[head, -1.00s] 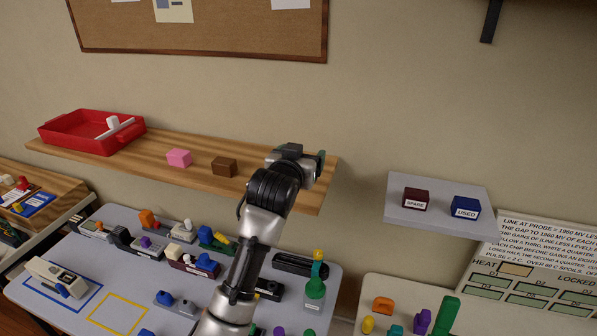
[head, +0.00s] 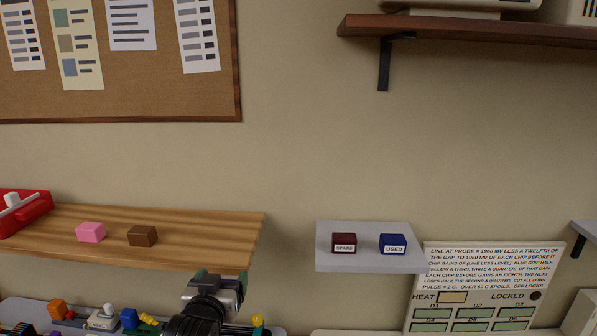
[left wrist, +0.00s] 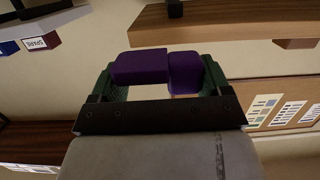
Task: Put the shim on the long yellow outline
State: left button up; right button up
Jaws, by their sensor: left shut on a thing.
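My left gripper (head: 222,283) is in front of the shelf's lower right edge in the head view, above the bench. In the left wrist view its green fingers (left wrist: 160,80) are shut on a purple blocky thing (left wrist: 140,67), which shows as two purple parts side by side. I cannot tell for sure that this is the shim. The held thing is hidden in the head view. The long yellow outline is not in view. My right gripper is not in view.
A grey shelf (head: 362,262) holds the SPARE box (head: 344,243) and the USED box (head: 393,244). A placard (head: 490,262) stands at right. Several small parts crowd the bench at lower left.

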pick_arm(q)
jog(key=s+a+f+b, duration=0.2)
jog(key=s+f+b, duration=0.7)
jog(key=s+f, duration=0.9)
jog(key=s, duration=0.3)
jog(key=shift+s+f+y, duration=0.15)
jog(key=shift+s+y, duration=0.1)
jog(key=shift+y, duration=0.05)
